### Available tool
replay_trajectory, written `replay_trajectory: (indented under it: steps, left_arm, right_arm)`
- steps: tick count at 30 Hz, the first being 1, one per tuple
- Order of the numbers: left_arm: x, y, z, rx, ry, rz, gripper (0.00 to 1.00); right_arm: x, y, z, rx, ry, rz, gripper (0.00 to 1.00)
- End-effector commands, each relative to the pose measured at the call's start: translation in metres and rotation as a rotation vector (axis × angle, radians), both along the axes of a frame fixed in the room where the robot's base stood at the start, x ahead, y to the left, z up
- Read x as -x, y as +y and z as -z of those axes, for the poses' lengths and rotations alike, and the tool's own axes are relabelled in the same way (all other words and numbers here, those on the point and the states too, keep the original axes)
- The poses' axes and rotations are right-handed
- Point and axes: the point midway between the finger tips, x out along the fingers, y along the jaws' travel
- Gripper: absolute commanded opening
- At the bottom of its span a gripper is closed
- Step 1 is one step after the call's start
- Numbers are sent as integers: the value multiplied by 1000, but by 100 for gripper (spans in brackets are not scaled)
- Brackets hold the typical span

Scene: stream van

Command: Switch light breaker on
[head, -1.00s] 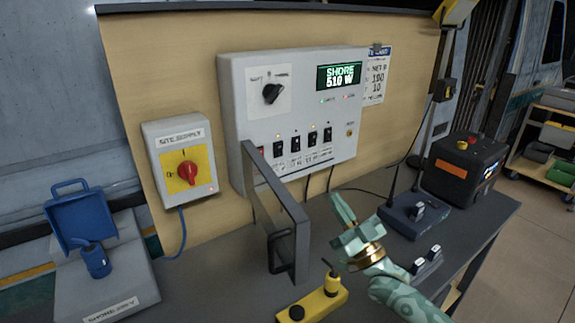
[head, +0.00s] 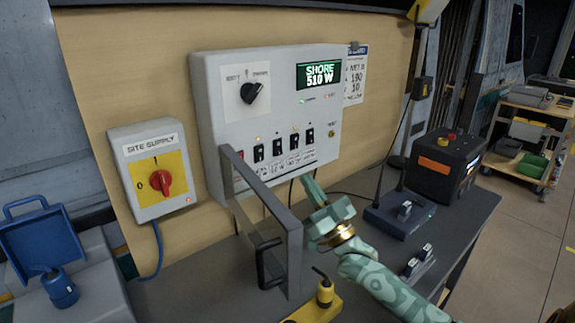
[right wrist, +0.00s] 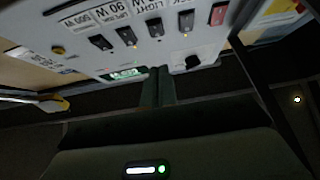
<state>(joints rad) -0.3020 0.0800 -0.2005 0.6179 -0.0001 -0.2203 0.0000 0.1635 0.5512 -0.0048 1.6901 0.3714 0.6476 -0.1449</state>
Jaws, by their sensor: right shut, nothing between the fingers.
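The white breaker panel (head: 215,120) has a row of black breakers. The light breaker (head: 277,147) appears to be the second from the left, and in the right wrist view (right wrist: 155,27) a partly cut-off "LIGHT" label sits beside it. I see no lit lamp by it, while its neighbours on both sides have small lit lamps. My right gripper (head: 307,182) is shut and empty, below and right of the row, apart from the breakers. Its closed fingers also show in the right wrist view (right wrist: 158,85), pointing toward the panel. My left gripper is not in view.
A grey frame-like cover with a handle (head: 291,235) sticks out from the panel, left of my gripper. A site supply box (head: 128,160) is on the left. A yellow switch box (head: 325,297), a blue radio base (head: 385,222) and a black case (head: 430,165) stand on the bench.

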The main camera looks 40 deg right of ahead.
Motion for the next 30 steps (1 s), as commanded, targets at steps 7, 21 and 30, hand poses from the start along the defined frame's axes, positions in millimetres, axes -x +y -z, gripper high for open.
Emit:
replay_trajectory:
  steps: [7,21,30]
  left_arm:
    - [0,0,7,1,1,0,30]
    - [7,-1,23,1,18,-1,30]
    - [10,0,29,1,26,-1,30]
  right_arm:
    - [-42,3,-32,1,-2,0,0]
    - [-79,6,-25,0,1,0,0]
    - [-81,6,-21,-1,-12,0,0]
